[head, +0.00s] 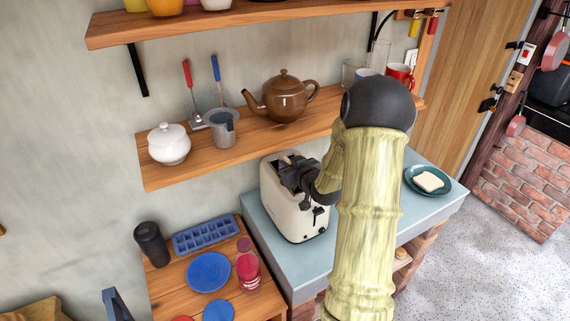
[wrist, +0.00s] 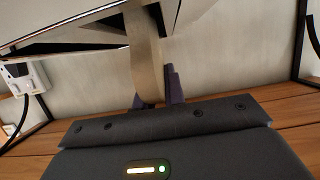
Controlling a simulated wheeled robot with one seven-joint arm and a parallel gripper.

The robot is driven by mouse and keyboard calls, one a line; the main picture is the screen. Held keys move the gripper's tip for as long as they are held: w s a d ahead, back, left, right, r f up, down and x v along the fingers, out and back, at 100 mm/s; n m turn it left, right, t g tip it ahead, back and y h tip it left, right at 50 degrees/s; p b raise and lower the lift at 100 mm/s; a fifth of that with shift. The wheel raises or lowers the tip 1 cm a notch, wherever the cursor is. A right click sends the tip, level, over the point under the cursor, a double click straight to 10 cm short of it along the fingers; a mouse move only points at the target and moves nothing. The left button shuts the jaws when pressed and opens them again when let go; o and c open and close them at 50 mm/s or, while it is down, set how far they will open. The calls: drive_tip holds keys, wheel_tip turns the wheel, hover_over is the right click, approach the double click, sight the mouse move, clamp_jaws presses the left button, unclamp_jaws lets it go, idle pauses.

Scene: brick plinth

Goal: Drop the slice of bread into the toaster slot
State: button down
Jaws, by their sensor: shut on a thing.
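The cream toaster (head: 283,208) stands on the blue-grey counter, its top partly hidden by my gripper (head: 291,170). My gripper is right over the toaster's top, fingers shut. In the wrist view, the fingers (wrist: 157,92) are closed on a thin beige slice of bread (wrist: 147,55), seen edge-on. Its far end meets the dark opening under a pale metallic body, seemingly the toaster (wrist: 75,38); I cannot tell how deep it sits in a slot. Another slice of bread (head: 428,181) lies flat on a teal plate (head: 411,187) to the right.
A wooden shelf (head: 190,175) with a brown teapot (head: 285,97), a grey jug (head: 222,130) and a white sugar pot (head: 168,145) runs close behind the toaster. Bare counter lies before the plate.

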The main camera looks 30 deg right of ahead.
drive_tip(key=shift+w+r+g+p, duration=0.3)
drive_tip(key=shift+w+r+p, duration=0.05)
drive_tip(key=shift+p, duration=0.45)
drive_tip(key=w+g+p, duration=0.1)
drive_tip(key=g+p, duration=0.1)
drive_tip(key=p, duration=0.1)
drive_tip(key=shift+w+r, duration=0.1)
drive_tip(key=shift+w, duration=0.25)
drive_tip(key=shift+w+f, duration=0.1)
drive_tip(key=shift+f, duration=1.55)
drive_tip(key=shift+f, duration=0.15)
drive_tip(key=c, duration=1.5)
unclamp_jaws()
